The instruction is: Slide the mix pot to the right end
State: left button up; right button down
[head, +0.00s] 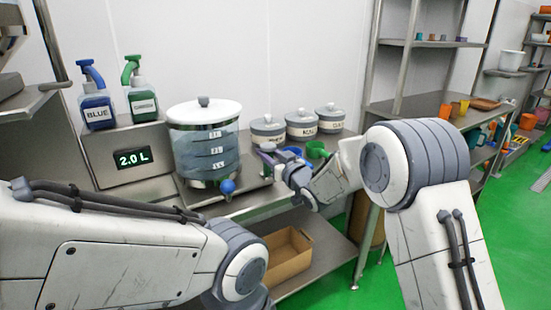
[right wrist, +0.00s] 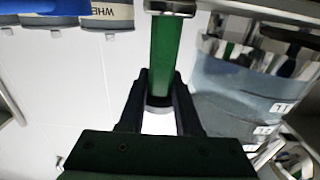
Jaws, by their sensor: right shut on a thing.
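My right gripper (head: 268,158) is at the counter, just right of a big clear tank. In the right wrist view its two fingers (right wrist: 160,80) are shut on an upright green handle (right wrist: 165,50). I cannot clearly make out the mix pot, or tell whether this handle belongs to it; my gripper and forearm cover that part of the counter in the head view. My left arm crosses the lower left of the head view, but its gripper is out of view.
The lidded tank (head: 204,145) with a blue tap knob stands on the counter. Left of it is a box with a 2.0 L display (head: 133,158) and two spray bottles (head: 97,100). Lidded canisters (head: 301,124) and a green cup (head: 316,150) stand to the right. A cardboard box (head: 289,258) sits below.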

pick_arm(q)
jog(key=shift+d+r, duration=0.35)
jog(key=shift+d, duration=0.05)
pick_arm(e)
jog(key=w+d, duration=0.2)
jog(key=d, duration=0.1)
jog(key=shift+w+d, duration=0.2)
jog(key=shift+d, duration=0.15)
jog(key=c, duration=0.6)
grip_release()
jog(key=shift+w, duration=0.15)
pick_arm(q)
jog(key=shift+w, duration=0.1)
jog(key=shift+f, duration=0.35)
pick_arm(e)
jog(key=v, duration=1)
jog(key=shift+s, duration=0.25)
